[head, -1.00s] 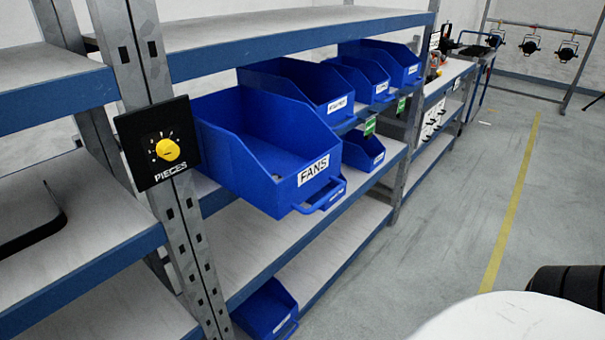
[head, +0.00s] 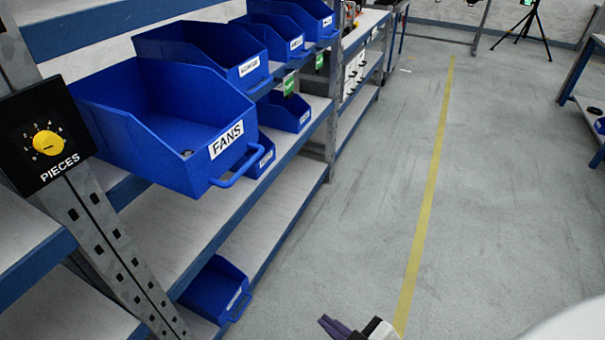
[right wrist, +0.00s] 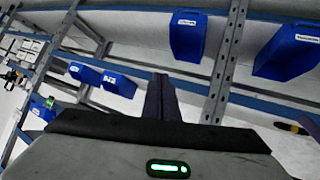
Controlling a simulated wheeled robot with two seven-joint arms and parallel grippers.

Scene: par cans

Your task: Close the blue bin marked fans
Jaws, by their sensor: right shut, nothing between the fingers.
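The blue bin marked FANS (head: 165,135) is on the shelf rack at the left of the head view. It sticks out past the shelf edge, with its label and front handle (head: 238,166) facing the aisle. A small dark item lies inside it. My right gripper (head: 328,322) shows at the bottom of the head view, well apart from the bin and low over the floor. In the right wrist view its fingers (right wrist: 160,95) are together and empty. My left gripper is not in view.
Other blue bins (head: 205,60) stand beyond on the same rack, and one bin (head: 215,290) sits on the lowest shelf. A black PIECES dial panel (head: 42,140) is on the upright at left. The aisle floor (head: 370,200) is clear.

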